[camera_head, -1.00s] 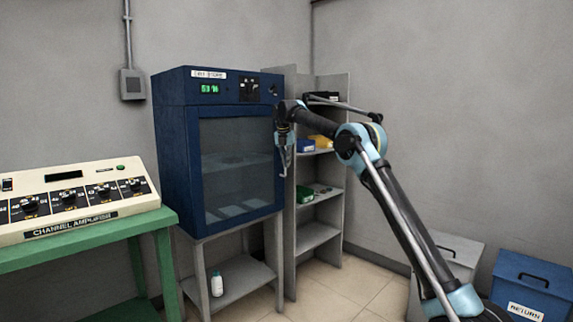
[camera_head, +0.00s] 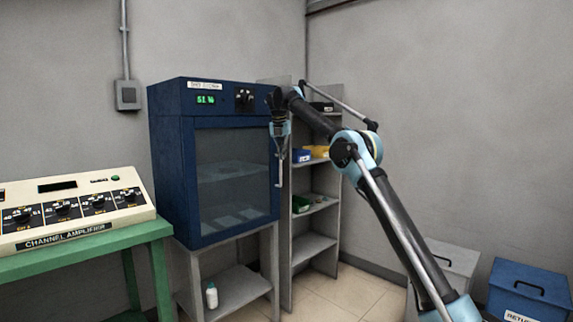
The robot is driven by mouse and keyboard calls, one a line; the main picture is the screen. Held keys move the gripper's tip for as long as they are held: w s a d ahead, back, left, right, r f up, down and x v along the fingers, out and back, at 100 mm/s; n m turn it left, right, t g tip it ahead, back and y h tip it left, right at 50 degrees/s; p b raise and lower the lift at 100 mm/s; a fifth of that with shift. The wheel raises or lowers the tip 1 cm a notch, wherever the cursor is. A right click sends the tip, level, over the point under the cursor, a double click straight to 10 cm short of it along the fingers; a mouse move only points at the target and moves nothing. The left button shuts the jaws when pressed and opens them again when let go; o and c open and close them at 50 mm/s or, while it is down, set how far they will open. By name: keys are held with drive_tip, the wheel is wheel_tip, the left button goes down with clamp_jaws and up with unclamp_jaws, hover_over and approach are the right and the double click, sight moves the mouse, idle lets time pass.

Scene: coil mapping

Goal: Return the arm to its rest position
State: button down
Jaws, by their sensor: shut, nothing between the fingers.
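My arm (camera_head: 385,205) rises from the lower right, bends at a light-blue elbow joint and reaches left toward the blue cabinet. My gripper (camera_head: 279,185) hangs down at the end of it, in front of the cabinet's right edge and the shelf's left side. It looks narrow, shut and empty. I cannot tell from this view how far it is from the cabinet front.
The blue cabinet (camera_head: 187,160) has a closed glass door and stands on a grey stand. Behind the arm is a grey shelf (camera_head: 312,242) with small bins. A channel amplifier (camera_head: 75,222) sits on a green table (camera_head: 110,242) at left. A blue return bin (camera_head: 530,285) is at lower right.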

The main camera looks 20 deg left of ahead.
drive_tip(key=s+d+r+m, duration=0.2)
drive_tip(key=d+r+m, duration=0.15)
drive_tip(key=d, duration=0.65)
drive_tip(key=s+d+r+m, duration=0.15)
drive_tip(key=d+m, duration=0.35)
drive_tip(key=d, duration=0.6)
drive_tip(key=s+d+f+m, duration=0.2)
drive_tip(key=s+d+m, duration=0.35)
drive_tip(key=d, duration=0.35)
drive_tip(key=s+d+f+m, duration=0.2)
drive_tip(key=s+d+m, duration=0.3)
drive_tip(key=d, duration=0.5)
drive_tip(key=s+d+f+m, duration=0.4)
drive_tip(key=s+d+f, duration=0.25)
drive_tip(key=s, duration=0.35)
drive_tip(key=s+d+f+m, duration=0.3)
drive_tip(key=s+d+f, duration=0.35)
drive_tip(key=s, duration=0.25)
drive_tip(key=s+d+f+m, duration=0.3)
drive_tip(key=s+f+m, duration=0.2)
drive_tip(key=s+f, duration=0.4)
drive_tip(key=s+d+f+m, duration=0.3)
drive_tip(key=s+f+m, duration=0.1)
drive_tip(key=s+f, duration=0.5)
wheel_tip(320, 180, down, 2)
drive_tip(key=shift+s+d+f+m, duration=0.25)
drive_tip(key=shift+m, duration=0.15)
